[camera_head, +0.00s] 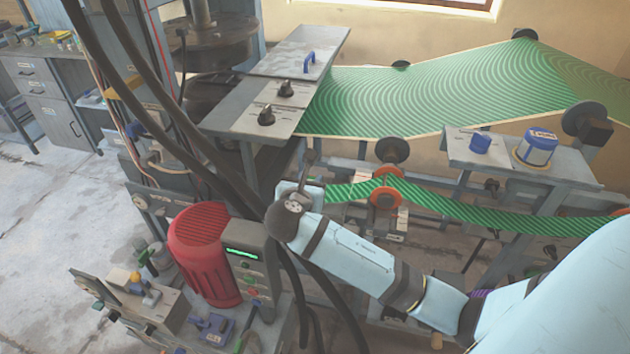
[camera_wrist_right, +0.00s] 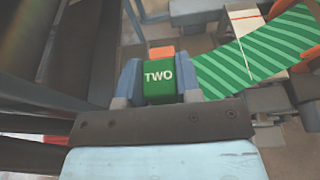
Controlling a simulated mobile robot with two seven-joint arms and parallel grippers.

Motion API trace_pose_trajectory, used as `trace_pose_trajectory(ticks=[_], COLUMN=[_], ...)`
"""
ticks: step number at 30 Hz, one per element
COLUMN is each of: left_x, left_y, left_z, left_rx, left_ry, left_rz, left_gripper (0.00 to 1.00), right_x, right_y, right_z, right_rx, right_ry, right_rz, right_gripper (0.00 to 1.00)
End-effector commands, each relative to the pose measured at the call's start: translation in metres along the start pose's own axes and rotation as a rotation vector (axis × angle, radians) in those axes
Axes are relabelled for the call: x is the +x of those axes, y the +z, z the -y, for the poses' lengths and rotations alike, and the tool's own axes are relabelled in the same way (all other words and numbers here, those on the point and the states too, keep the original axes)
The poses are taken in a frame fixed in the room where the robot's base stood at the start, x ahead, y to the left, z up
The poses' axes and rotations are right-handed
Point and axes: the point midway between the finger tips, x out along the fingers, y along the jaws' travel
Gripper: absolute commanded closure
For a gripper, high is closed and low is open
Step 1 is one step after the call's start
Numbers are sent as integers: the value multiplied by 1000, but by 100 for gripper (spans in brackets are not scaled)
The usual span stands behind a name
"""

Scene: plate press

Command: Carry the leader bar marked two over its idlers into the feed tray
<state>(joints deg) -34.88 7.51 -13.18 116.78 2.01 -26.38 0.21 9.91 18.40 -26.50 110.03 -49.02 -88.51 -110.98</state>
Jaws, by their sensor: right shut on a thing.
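The leader bar marked TWO (camera_wrist_right: 159,78) is a green block with white letters, with an orange piece at its far end. My right gripper (camera_wrist_right: 158,84) is shut on it, one finger on each side. A narrow green striped web (camera_wrist_right: 255,52) runs from the bar to the right. In the head view this web (camera_head: 480,219) passes orange idlers (camera_head: 386,199) and goes on to the right edge. The right gripper (camera_head: 313,180) is near the press, left of the idlers; the bar is hidden there. I cannot make out the feed tray with certainty. My left gripper is not in view.
A wide green web (camera_head: 430,95) runs above to a grey plate (camera_head: 300,55) with a blue handle. A red motor (camera_head: 200,255) and a control box (camera_head: 252,265) stand left of my right arm. A shelf (camera_head: 560,165) holds a blue-and-white tin (camera_head: 537,148). Dark hoses or cables cross at left.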

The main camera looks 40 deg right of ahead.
Motion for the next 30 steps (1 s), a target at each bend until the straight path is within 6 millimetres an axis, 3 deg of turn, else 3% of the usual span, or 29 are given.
trace_pose_trajectory(ticks=[3, 8, 12, 19, 30], left_x=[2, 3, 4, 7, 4], left_y=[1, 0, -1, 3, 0], left_z=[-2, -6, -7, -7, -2], left_rx=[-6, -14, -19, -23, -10], left_ry=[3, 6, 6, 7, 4], left_rz=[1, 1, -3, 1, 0], left_gripper=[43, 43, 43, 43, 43], right_x=[27, 46, 51, 59, 60], right_y=[8, 14, 11, -18, -21], right_z=[0, 0, 0, 0, 0], right_rx=[0, -1, -1, -3, -2], right_ry=[-2, -1, 1, 1, 1], right_rz=[2, 1, 0, -1, -1], right_gripper=[99, 99, 99, 99, 99])
